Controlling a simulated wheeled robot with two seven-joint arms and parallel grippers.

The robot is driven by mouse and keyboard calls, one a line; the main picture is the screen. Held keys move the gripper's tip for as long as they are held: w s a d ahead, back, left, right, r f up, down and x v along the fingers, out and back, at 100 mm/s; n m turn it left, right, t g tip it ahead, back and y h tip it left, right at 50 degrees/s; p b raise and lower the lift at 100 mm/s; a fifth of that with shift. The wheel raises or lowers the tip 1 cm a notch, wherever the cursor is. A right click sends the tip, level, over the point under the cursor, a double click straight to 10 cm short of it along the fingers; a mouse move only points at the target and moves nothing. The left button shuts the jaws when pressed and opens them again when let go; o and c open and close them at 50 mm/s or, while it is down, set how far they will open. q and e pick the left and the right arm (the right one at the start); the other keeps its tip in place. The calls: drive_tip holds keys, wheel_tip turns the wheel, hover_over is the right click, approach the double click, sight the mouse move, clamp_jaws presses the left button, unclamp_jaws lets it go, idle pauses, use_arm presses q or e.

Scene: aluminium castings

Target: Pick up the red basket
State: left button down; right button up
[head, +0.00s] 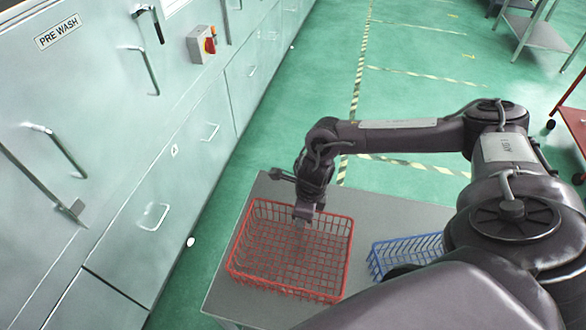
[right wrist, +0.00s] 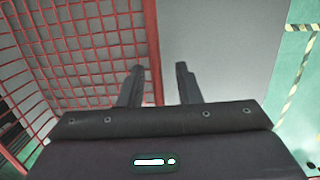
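The red basket (head: 290,286) is a shallow rectangular wire basket. It stands upright on a grey table and looks empty in the head view. My right gripper (head: 303,216) reaches down at the basket's far side, by its rim. In the right wrist view the gripper (right wrist: 160,74) is open, its two fingers apart with nothing clamped. The red basket's rim (right wrist: 151,40) runs between the fingers, with the mesh to the left. I cannot tell how far the fingers reach down past the rim. My left gripper is not in view.
A blue wire basket (head: 403,250) stands on the table to the right, partly hidden by my right arm. The grey table (head: 385,212) has bare room behind the baskets. A pale machine front with handles (head: 150,190) lines the left. Green floor with striped tape lies beyond.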

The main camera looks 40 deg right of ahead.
drive_tip(key=shift+f, duration=0.4)
drive_tip(key=shift+a, duration=0.1)
drive_tip(key=shift+c, duration=0.4)
clamp_jaws()
drive_tip(key=shift+w+r, duration=0.1)
drive_tip(key=shift+r, duration=0.05)
